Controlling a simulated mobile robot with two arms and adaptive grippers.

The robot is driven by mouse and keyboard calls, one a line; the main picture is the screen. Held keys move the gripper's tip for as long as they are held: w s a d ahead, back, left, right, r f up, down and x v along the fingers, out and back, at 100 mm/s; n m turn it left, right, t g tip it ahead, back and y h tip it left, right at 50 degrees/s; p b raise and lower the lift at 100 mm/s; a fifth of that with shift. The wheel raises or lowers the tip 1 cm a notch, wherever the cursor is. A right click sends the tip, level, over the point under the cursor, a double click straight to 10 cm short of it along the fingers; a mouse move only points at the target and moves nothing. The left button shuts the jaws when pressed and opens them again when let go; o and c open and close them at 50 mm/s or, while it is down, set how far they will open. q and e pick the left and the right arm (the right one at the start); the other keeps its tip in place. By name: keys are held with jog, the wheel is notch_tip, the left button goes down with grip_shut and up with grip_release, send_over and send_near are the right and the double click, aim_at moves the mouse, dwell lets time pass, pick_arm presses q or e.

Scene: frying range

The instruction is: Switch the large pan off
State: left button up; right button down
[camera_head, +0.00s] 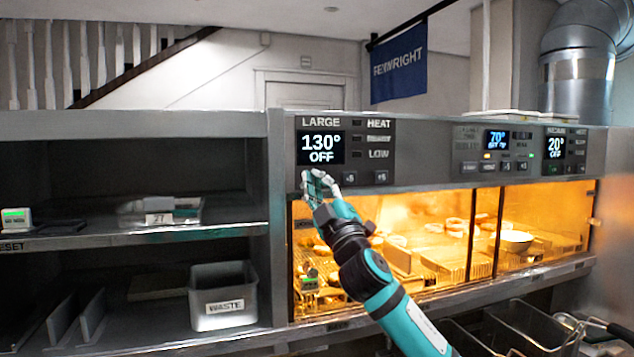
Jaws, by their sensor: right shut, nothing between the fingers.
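The control panel marked LARGE (345,152) is on the front of the range, upper middle. Its display (321,147) reads 130° and OFF. Small buttons (381,177) run along the panel's lower edge. My right gripper (306,176) is shut and empty, at the panel's lower left just under the display. It covers the leftmost part of the button row, and I cannot tell whether it touches a button. My left gripper is not in view.
Two more displays, 70° (497,140) and 20° (556,148), sit further right. Below is a lit glass-fronted cabinet (430,215) with food inside. A WASTE bin (222,297) stands on the left shelf. Fry baskets (528,325) are at lower right.

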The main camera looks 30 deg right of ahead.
jog(key=shift+s, duration=0.2)
jog(key=shift+s+a, duration=0.25)
jog(key=shift+s, duration=0.7)
jog(key=shift+s+a, duration=0.25)
jog(key=shift+s, duration=0.75)
jog(key=shift+s+a, duration=0.25)
jog(key=shift+s, duration=0.7)
jog(key=shift+f, duration=0.1)
